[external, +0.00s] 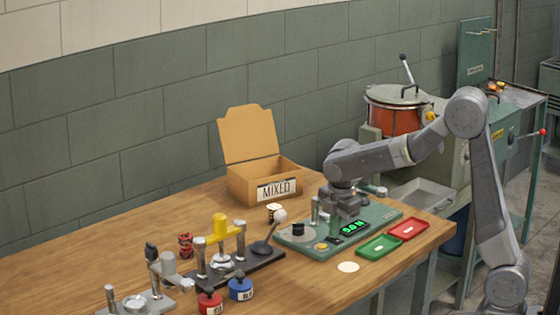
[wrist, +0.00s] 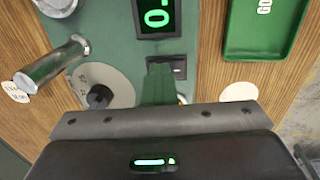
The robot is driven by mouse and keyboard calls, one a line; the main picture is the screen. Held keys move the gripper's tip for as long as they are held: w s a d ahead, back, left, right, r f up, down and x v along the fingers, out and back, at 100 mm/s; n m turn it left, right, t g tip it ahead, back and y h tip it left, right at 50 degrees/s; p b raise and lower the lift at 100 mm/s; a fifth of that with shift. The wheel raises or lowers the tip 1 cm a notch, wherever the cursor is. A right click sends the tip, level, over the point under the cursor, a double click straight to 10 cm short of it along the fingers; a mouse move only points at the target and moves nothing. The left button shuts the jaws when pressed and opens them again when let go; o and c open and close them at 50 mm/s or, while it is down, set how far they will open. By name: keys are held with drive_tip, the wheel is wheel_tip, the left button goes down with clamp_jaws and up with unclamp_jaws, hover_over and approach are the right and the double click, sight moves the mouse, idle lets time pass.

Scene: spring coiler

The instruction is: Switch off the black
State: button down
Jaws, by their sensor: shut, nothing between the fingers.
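A green bench device (external: 385,223) stands on the wooden table, with a lit green display (external: 355,228). In the wrist view, part of the display (wrist: 158,18) shows above a small black switch (wrist: 181,67) set in the panel. A black knob (wrist: 99,97) on a pale dial sits left of it; the knob also shows in the external view (external: 298,229). My gripper (external: 347,212) is shut and empty, low over the device. In the wrist view its tip (wrist: 158,72) is just left of the switch, apparently close; I cannot tell whether they touch. The switch's position is unclear.
A green tray (external: 378,246) and a red tray (external: 408,229) lie right of the device. A metal post (wrist: 55,63) rises left of the dial. A cardboard box (external: 250,188) stands behind, and a lever press (external: 240,262) stands to the left.

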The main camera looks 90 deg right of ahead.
drive_tip(key=shift+s+a, duration=0.4)
drive_tip(key=shift+r+p, duration=0.6)
wheel_tip(320, 180, up, 13)
drive_tip(key=s+a+p, duration=0.1)
drive_tip(key=p, duration=0.2)
drive_tip(key=shift+f, duration=0.2)
drive_tip(key=shift+a, duration=0.1)
